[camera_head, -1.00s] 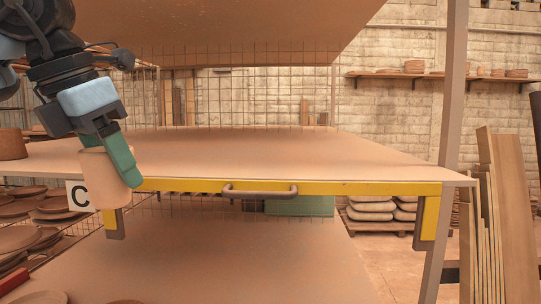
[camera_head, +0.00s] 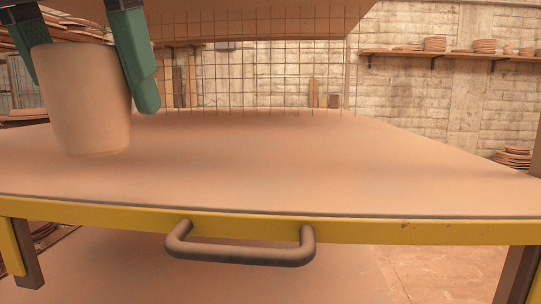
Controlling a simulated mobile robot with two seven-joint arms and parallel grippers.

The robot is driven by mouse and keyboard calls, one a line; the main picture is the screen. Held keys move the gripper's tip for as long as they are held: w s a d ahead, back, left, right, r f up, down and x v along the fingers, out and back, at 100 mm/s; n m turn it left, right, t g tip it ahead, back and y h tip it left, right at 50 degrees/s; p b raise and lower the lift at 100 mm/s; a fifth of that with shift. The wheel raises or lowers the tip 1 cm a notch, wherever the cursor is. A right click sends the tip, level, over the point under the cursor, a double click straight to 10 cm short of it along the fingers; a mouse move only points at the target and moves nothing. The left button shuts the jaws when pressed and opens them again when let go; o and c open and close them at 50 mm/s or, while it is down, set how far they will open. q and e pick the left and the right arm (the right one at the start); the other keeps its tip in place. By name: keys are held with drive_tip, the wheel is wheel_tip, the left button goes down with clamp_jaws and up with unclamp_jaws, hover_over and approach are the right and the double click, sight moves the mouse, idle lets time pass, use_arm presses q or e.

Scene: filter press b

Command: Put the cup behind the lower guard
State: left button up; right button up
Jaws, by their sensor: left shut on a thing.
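The cup (camera_head: 85,105) is a plain clay-coloured, tapered vessel and looks upright. My left gripper (camera_head: 90,85) is shut on it, with one green finger on each side; the left finger is partly hidden behind the cup. The cup is over the left part of the shelf board (camera_head: 290,165), behind the yellow guard bar (camera_head: 380,229). Its base is on or just above the board; I cannot tell which. The guard bar runs along the shelf's front edge and carries a dark handle (camera_head: 240,254). My right gripper is not in view.
The board to the right of the cup is clear. A wire mesh (camera_head: 270,75) closes the back. An upper shelf (camera_head: 240,18) hangs overhead. A lower shelf surface (camera_head: 130,275) shows below the bar. A wall shelf with pots (camera_head: 435,44) is far right.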

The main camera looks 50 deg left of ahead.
use_arm(q)
drive_tip(key=shift+d, duration=0.1)
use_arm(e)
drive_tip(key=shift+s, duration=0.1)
